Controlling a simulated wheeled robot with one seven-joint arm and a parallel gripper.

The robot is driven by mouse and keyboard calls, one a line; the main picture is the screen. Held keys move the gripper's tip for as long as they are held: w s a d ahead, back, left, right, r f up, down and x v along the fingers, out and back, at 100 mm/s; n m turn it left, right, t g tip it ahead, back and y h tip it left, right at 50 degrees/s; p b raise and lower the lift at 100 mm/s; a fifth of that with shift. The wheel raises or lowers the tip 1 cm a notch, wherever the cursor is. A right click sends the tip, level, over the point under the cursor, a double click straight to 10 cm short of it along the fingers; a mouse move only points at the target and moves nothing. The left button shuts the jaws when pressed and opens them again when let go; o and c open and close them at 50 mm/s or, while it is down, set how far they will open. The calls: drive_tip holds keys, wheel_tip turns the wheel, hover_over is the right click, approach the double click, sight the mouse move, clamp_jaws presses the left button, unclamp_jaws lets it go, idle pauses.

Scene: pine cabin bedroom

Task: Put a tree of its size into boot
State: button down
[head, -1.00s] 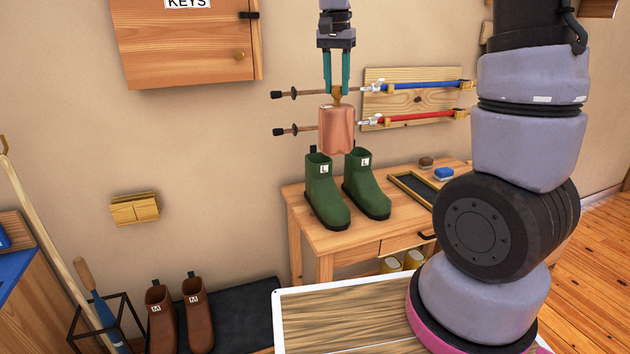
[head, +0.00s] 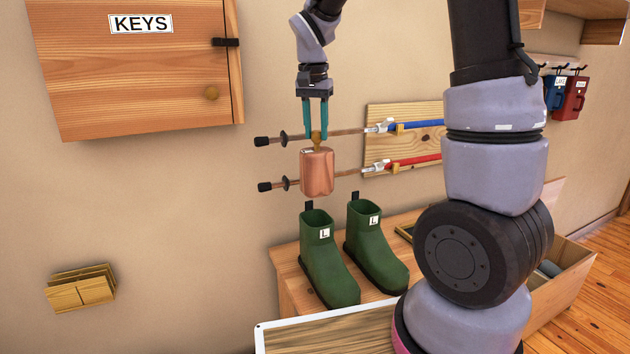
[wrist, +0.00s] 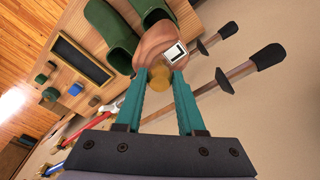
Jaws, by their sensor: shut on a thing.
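My gripper (head: 316,118) is shut on the brass knob of a copper-brown boot tree (head: 317,174), held upright in the air. In the wrist view the tree (wrist: 155,48) hangs from the teal fingers (wrist: 160,90) and bears a white label with a dark mark, perhaps an L. Two green boots marked L stand side by side on the wooden table. The tree is above the left green boot (head: 328,262), apart from it. The right green boot (head: 375,250) is beside it. The boot openings show partly in the wrist view.
Two ski poles, one blue (head: 415,125) and one red (head: 413,161), rest across a wall rack behind the tree. A key cabinet (head: 130,70) hangs at upper left. A wooden letter holder (head: 80,288) is on the wall.

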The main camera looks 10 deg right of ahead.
sight(316, 151)
drive_tip(key=shift+f, duration=3.05)
drive_tip(key=shift+f, duration=0.5)
drive_tip(key=c, duration=0.5)
unclamp_jaws()
drive_tip(key=shift+r, duration=0.1)
